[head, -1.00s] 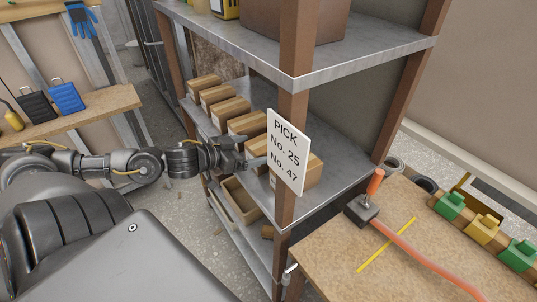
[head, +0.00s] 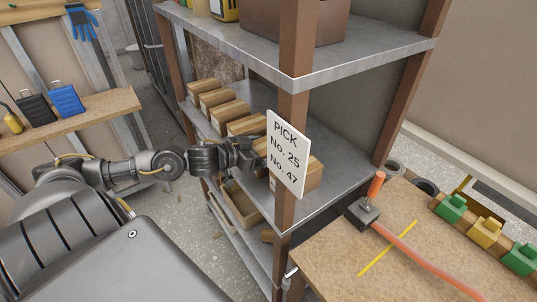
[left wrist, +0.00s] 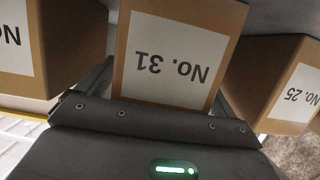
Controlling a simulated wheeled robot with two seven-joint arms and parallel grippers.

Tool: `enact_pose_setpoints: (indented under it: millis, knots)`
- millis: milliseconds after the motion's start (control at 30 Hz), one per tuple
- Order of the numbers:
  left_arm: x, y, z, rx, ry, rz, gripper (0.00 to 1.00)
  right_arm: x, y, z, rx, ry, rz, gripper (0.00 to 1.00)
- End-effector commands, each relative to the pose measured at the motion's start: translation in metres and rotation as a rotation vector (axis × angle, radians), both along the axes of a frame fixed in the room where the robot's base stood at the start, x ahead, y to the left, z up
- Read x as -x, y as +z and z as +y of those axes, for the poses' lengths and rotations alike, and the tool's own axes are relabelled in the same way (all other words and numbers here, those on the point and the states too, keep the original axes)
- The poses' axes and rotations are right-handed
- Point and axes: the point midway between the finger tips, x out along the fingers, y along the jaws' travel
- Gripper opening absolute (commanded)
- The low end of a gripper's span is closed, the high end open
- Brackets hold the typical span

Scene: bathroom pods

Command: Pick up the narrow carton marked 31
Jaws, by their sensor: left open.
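The narrow carton marked No. 31 (left wrist: 178,58) is brown with a white label, upside down in the left wrist view. It stands between my left gripper's fingers, which show as dark edges on either side of it. My left gripper (head: 250,158) is open and reaches into the middle shelf in the head view. The carton it faces is mostly hidden there by the gripper and the sign. I cannot see contact between fingers and carton. My right gripper is not in view.
A carton marked No. 25 (left wrist: 290,85) and another carton (left wrist: 65,45) stand close on either side. More cartons (head: 228,113) line the shelf (head: 310,205). A sign (head: 287,153) on the brown post is close to my gripper. The shelf above (head: 330,68) limits headroom.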

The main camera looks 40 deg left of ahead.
Motion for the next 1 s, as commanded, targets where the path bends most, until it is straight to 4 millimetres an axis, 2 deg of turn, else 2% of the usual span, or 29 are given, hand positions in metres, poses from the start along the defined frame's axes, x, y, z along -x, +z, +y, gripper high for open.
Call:
enact_pose_setpoints:
  millis: [267, 733, 1000]
  knots:
    - [-0.0010, -0.0008, -0.0008, 0.000, -0.001, 0.001, 0.93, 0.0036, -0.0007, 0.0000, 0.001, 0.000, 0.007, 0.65]
    - [-0.0009, -0.0006, -0.0007, 0.000, -0.001, 0.000, 0.31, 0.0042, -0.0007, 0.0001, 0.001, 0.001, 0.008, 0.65]
    - [-0.0012, 0.0015, -0.0007, 0.001, -0.001, -0.003, 0.29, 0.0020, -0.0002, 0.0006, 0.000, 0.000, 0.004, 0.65]
